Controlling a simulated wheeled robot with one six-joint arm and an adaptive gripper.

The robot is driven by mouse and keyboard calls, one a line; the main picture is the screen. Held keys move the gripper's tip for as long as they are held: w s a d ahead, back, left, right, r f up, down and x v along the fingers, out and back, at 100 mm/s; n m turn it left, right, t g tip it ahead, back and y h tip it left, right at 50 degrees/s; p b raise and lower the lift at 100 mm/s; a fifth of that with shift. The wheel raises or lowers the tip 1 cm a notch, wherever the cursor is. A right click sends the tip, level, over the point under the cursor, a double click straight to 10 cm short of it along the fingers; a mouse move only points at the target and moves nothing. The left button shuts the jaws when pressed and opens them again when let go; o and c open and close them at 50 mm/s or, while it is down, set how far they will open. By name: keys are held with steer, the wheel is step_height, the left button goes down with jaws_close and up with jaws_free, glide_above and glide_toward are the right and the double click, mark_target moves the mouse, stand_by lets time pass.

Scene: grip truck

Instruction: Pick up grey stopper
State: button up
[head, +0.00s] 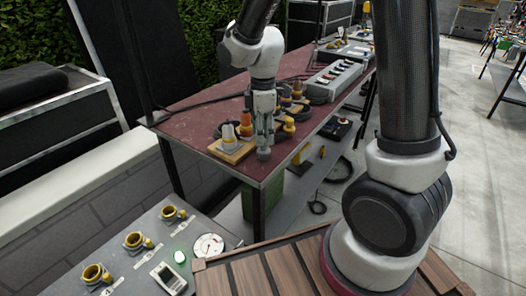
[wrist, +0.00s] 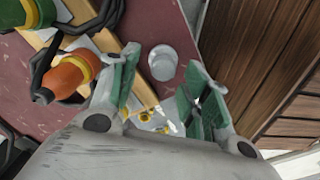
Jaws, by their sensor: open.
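The grey stopper (wrist: 163,62) is a small round grey piece near the edge of the dark red table (wrist: 187,25) in the wrist view. It lies between and slightly beyond the green-padded fingertips of my gripper (wrist: 160,82). The fingers are apart, with a visible gap on either side of the stopper. In the head view my gripper (head: 264,132) points down over the front edge of the red table (head: 193,111), and the grey stopper (head: 264,154) shows just below its fingertips.
A wooden board (head: 238,155) with a pale cone-shaped piece stands left of my gripper. An orange plug (wrist: 66,76) and dark cables lie close to the left finger. A grey panel (head: 125,268) with yellow sockets and a gauge stands in front.

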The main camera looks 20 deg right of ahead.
mark_target(264, 150)
steer(key=f, duration=0.6)
steer(key=shift+s+f, duration=0.2)
steer(key=shift+f, duration=0.15)
steer(key=c, duration=0.8)
